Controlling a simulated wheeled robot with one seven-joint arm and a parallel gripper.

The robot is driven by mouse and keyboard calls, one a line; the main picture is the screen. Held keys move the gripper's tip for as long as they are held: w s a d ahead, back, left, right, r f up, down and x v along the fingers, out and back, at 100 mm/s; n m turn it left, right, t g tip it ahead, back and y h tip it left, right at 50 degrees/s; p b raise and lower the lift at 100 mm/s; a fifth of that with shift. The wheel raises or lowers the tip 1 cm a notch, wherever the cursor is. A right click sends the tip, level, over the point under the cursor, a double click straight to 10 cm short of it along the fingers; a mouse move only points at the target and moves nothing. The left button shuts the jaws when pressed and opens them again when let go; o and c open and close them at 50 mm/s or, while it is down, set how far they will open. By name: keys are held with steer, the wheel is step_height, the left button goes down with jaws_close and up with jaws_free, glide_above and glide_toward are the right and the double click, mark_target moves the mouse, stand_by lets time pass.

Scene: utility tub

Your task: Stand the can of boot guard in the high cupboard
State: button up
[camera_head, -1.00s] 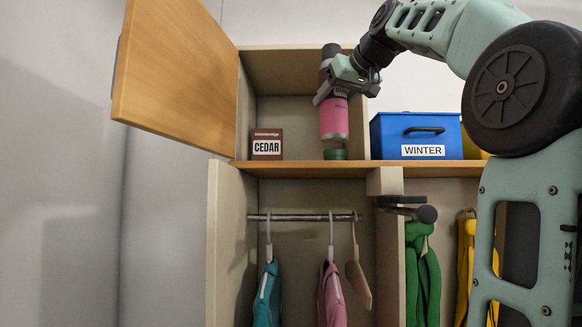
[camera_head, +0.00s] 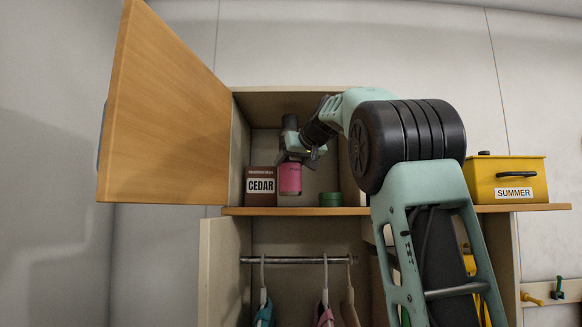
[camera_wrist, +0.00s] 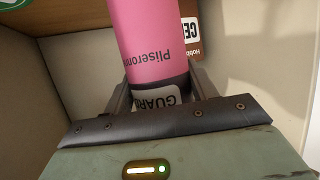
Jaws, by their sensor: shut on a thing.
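The cedar box (camera_head: 261,187) stands close left of the can. The low green tin (camera_head: 330,199) sits to its right. The wooden door (camera_head: 165,110) hangs open at left. A yellow "SUMMER" box (camera_head: 508,180) is far right. Clothes hang on a rail (camera_head: 300,260) below.

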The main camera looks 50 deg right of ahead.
mark_target(296, 167)
steer(key=shift+f+p, duration=0.3)
steer(key=shift+f, duration=1.2)
steer(key=shift+s, duration=0.1)
steer(key=shift+f, duration=0.15)
steer(key=o, duration=1.2)
steer(key=shift+a+r, duration=0.1)
steer(key=shift+r, duration=0.1)
steer(key=b+v, duration=0.5)
steer(key=v, duration=0.7)
